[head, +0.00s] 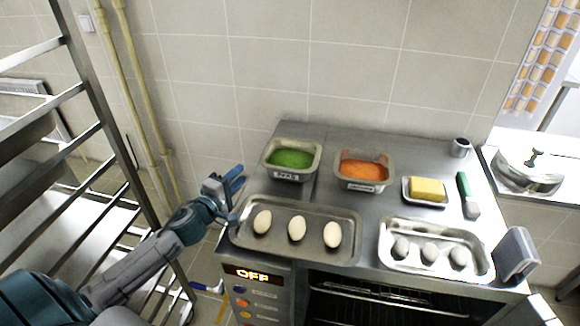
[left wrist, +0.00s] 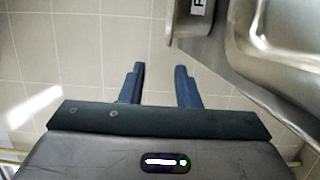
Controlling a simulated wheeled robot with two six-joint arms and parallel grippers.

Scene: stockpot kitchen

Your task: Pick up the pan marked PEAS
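The pan marked PEAS (head: 287,176) is a small metal pan of green contents, with a label on its front. It sits at the back left of the steel counter. Part of a metal pan with a cut-off label (left wrist: 195,32) shows at the top of the left wrist view. My left gripper (head: 236,182) is left of the PEAS pan, off the counter's left edge and apart from the pan. Its two blue fingers (left wrist: 160,72) are spread with nothing between them, over floor tiles. I cannot make out my right gripper.
A pan of orange contents (head: 361,184) stands right of the peas. In front are a tray of three eggs (head: 347,253) and a tray of grey egg-shaped things (head: 436,275). Butter (head: 428,189) and a green-handled brush (head: 465,190) lie right. A rack (head: 95,118) stands left.

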